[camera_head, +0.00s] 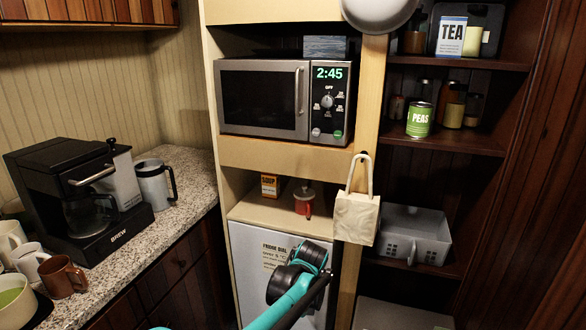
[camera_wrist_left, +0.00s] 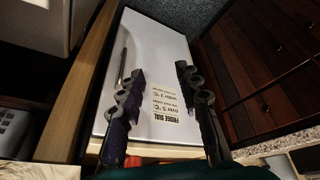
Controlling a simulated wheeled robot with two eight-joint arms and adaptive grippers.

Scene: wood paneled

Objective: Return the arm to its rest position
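My left arm (camera_head: 290,302), teal and black, reaches up from the bottom middle of the head view. Its black wrist end is in front of the white fridge (camera_head: 262,262), and the fingers are hidden there. In the left wrist view my left gripper (camera_wrist_left: 159,74) has its two dark fingers spread apart with nothing between them. The fridge front (camera_wrist_left: 152,50) and its "FRIDGE DIAL" note (camera_wrist_left: 172,103) show upside down beyond the fingers. I cannot tell the exact gap to the fridge. My right gripper is in neither view.
A granite counter (camera_head: 187,180) on the left holds a coffee maker (camera_head: 85,190) and several mugs. A microwave (camera_head: 262,97) stands above the fridge. A bag (camera_head: 356,215) hangs on the wooden post beside my arm. Shelves on the right hold cans and a grey crate (camera_head: 428,240).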

